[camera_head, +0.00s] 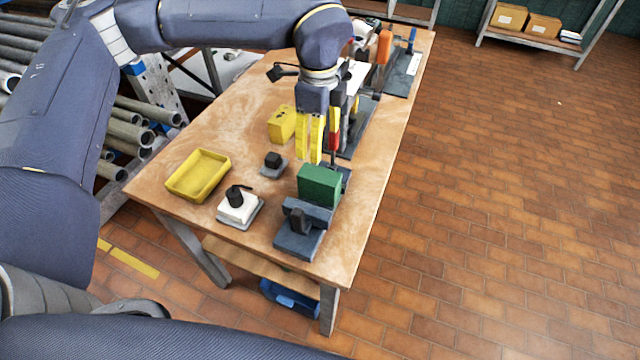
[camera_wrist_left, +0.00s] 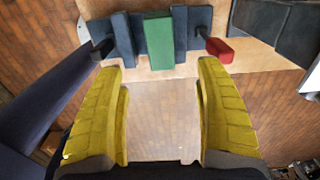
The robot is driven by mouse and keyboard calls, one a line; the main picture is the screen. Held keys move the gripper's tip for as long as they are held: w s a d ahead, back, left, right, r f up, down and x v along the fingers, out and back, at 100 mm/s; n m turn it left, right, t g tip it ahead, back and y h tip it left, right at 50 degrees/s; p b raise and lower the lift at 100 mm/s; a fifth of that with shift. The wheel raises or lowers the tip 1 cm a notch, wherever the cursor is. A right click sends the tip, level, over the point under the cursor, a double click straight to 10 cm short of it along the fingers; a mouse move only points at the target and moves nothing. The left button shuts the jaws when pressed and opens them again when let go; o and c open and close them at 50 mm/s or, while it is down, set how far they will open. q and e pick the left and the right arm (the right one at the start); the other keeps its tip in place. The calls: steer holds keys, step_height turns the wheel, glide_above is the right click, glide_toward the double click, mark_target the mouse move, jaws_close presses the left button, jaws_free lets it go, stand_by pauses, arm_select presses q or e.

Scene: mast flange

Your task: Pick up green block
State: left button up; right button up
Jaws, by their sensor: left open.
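The green block (camera_head: 319,186) sits upright between the jaws of a dark grey vise (camera_head: 298,243) near the table's front right corner. In the left wrist view the green block (camera_wrist_left: 158,42) shows at the top, between two dark jaws. My left gripper (camera_head: 310,140) has yellow fingers pointing down and is behind the block in the head view, apart from it. In the wrist view the left gripper (camera_wrist_left: 161,66) is open and empty, with the block ahead of the gap between its fingertips. My right gripper is not in view.
A red-tipped vise handle (camera_wrist_left: 218,48) stands out close to the fingers. On the table (camera_head: 205,145) are a yellow tray (camera_head: 198,176), a white base with a black knob (camera_head: 238,206), a small black piece (camera_head: 273,160) and a yellow box (camera_head: 282,124). More equipment stands behind.

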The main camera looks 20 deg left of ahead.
mark_target(320, 174)
arm_select(q)
steer(key=shift+d+f, duration=0.1)
steer(key=shift+f, duration=5.75)
jaws_close()
